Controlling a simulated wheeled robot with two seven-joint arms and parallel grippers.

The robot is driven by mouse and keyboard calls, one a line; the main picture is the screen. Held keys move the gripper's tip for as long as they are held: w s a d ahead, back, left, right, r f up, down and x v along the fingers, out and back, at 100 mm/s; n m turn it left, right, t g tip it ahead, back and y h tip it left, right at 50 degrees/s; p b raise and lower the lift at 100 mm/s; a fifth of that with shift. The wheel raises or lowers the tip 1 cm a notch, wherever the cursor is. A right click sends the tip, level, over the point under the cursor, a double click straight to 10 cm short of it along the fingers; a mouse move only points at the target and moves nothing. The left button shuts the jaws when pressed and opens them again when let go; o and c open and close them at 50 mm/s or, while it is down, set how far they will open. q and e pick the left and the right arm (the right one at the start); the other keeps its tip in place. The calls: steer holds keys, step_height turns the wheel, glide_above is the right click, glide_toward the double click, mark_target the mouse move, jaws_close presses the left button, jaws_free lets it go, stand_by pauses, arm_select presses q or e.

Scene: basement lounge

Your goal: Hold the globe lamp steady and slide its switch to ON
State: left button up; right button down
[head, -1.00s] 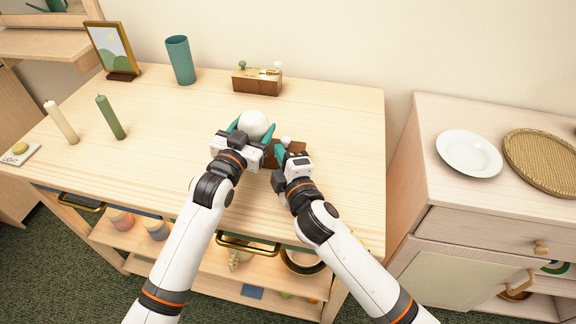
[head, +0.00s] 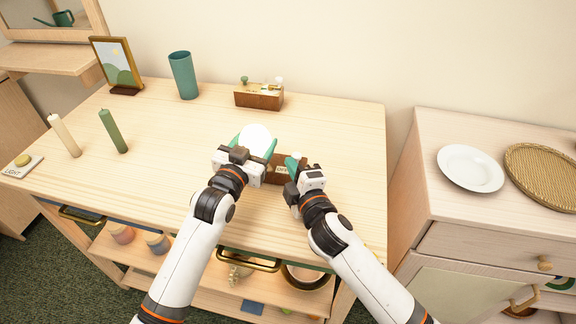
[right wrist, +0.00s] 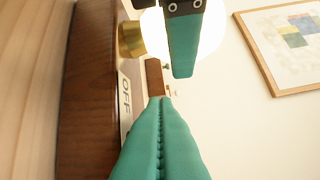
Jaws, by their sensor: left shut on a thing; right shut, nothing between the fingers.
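The globe lamp has a round white globe (head: 257,134) that glows bright, on a dark wooden base (head: 276,179). My left gripper (head: 254,143) is shut on the globe, with teal fingers at both sides. In the right wrist view the glowing globe (right wrist: 212,30) sits by a brass collar (right wrist: 131,39), and a pale plate reads OFF (right wrist: 126,100). My right gripper (head: 292,162) is shut and empty at the base's right end. A small pale knob (head: 298,155) shows just beyond its fingertips; whether they touch is unclear. An ON mark is hidden.
Two candles (head: 113,131) stand at left near a LIGHT button plate (head: 23,165). The table's right side is clear.

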steer(key=shift+s, duration=0.1)
steer(key=v, duration=1)
arm_select(q)
steer(key=o, duration=1.3)
